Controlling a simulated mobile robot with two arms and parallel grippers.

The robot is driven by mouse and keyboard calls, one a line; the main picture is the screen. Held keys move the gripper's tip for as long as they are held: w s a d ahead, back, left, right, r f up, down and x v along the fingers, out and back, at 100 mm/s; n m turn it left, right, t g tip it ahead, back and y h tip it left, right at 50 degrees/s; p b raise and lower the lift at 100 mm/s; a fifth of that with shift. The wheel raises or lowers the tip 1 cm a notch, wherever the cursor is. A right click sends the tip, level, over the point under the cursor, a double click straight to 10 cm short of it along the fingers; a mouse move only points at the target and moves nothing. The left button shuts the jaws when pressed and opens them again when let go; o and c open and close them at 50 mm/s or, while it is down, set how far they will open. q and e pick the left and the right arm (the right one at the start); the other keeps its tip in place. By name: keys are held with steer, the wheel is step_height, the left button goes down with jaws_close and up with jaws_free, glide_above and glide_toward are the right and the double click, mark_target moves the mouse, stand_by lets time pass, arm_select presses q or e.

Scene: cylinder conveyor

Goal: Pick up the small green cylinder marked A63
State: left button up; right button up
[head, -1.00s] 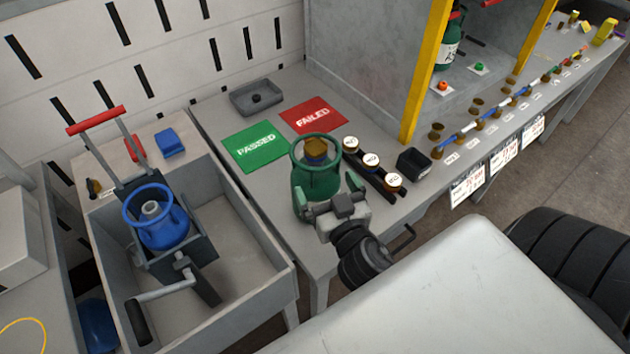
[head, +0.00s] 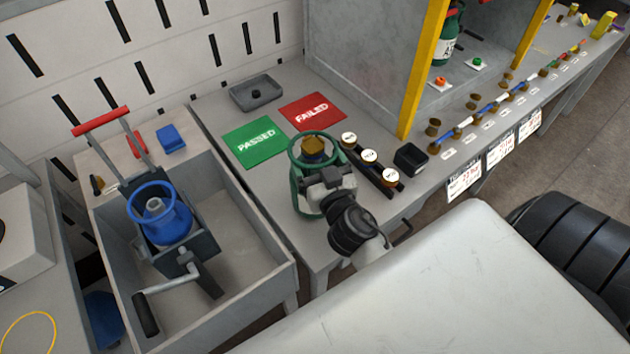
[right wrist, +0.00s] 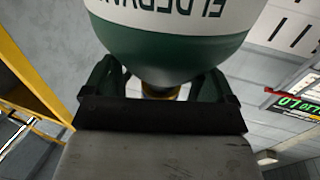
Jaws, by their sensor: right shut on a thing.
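A small green cylinder (head: 297,180) with a green collar and a brass-coloured top is upright at the front of the grey bench. My right gripper (head: 322,190) is shut on it from the near side. My wrist hides much of the cylinder's body. In the right wrist view the cylinder (right wrist: 170,55) fills the top, with a white band of dark lettering over green; its fingers (right wrist: 155,90) are at either side of its narrowed part. The mark A63 cannot be read. Whether its base touches the bench is hidden. My left gripper is not in view.
Green PASSED (head: 254,143) and red FAILED (head: 313,112) mats lie behind the cylinder. A rack of round caps (head: 370,160) and a black box (head: 410,159) stand close on its right. Another green cylinder (head: 446,48) stands in the booth.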

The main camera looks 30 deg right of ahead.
steer(key=shift+f, duration=0.1)
steer(key=c, duration=0.7)
steer(key=shift+r, duration=0.25)
steer(key=shift+c, duration=0.6)
jaws_close()
